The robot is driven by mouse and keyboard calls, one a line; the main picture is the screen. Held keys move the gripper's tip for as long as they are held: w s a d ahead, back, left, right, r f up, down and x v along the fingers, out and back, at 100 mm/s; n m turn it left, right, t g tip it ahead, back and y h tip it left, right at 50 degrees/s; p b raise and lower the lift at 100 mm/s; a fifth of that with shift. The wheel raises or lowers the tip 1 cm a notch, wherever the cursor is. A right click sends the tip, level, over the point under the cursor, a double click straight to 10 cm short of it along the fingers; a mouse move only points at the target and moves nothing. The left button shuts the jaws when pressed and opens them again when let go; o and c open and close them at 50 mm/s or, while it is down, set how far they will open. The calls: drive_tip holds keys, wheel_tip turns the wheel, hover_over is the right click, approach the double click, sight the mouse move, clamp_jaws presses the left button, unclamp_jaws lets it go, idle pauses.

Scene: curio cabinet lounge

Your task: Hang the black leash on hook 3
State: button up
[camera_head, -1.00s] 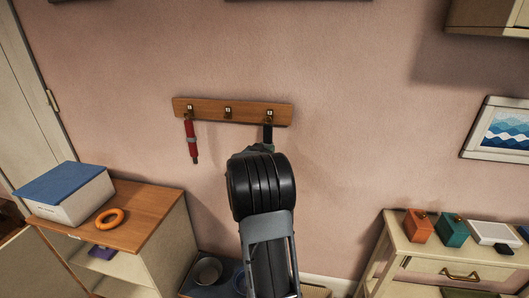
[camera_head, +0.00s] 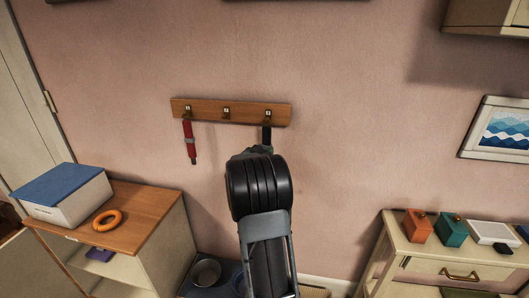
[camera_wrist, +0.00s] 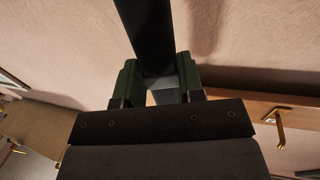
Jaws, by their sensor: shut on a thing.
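The black leash (camera_head: 266,134) shows as a short dark strap just below the rightmost hook (camera_head: 269,115) of the wooden rack, which I take as hook 3. Its top end meets the hook, but I cannot tell whether it is looped over it. My gripper (camera_head: 264,149) is at the strap's lower visible part, mostly hidden behind my arm. In the wrist view, the dark strap (camera_wrist: 147,35) runs between the two green-padded fingers of my gripper (camera_wrist: 158,78), which are shut on it. One brass hook (camera_wrist: 278,122) shows at right there, apart from the strap.
The wall rack (camera_head: 205,109) has three hooks. A red leash (camera_head: 190,142) hangs from the leftmost hook; the middle hook (camera_head: 227,113) is bare. A wooden cabinet (camera_head: 150,210) stands lower left, a cream table (camera_head: 425,247) lower right. The wall around the rack is clear.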

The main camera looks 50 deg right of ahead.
drive_tip(key=o, duration=1.1)
drive_tip(key=b+v, duration=0.1)
drive_tip(key=v, duration=1.3)
drive_tip(key=shift+b, duration=0.35)
